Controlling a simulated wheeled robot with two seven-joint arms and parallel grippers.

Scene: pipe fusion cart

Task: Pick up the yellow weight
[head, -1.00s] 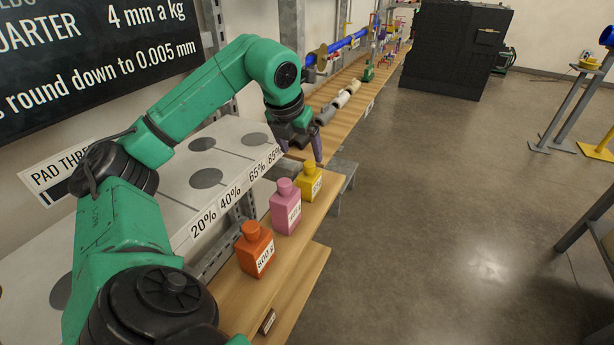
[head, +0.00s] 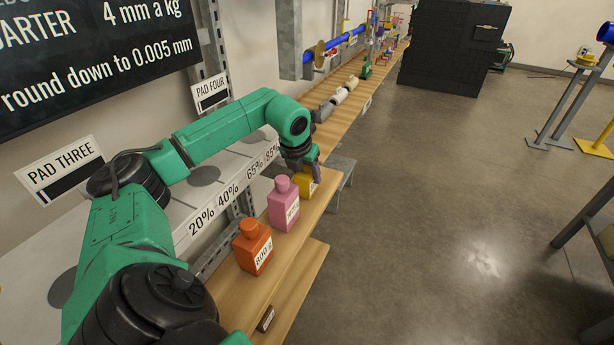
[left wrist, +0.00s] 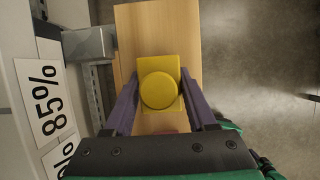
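The yellow weight (head: 304,186) stands upright on the wooden shelf (head: 316,208), at the far end of a row of three weights. In the left wrist view the weight (left wrist: 159,90) is seen from above, its round knob towards me. My left gripper (head: 304,168) is lowered over it. In the left wrist view the purple fingers of the left gripper (left wrist: 158,100) are open, one on each side of the weight. A gap shows between the fingers and the weight's body, at least on the left. In the head view the gripper partly hides the weight's top. My right gripper is not in view.
A pink weight (head: 283,207) stands just nearer than the yellow one, and an orange weight (head: 252,248) nearer still. A white panel with grey round pads (head: 204,176) and percent labels lies left. Grey fittings (head: 322,112) lie on the bench beyond.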

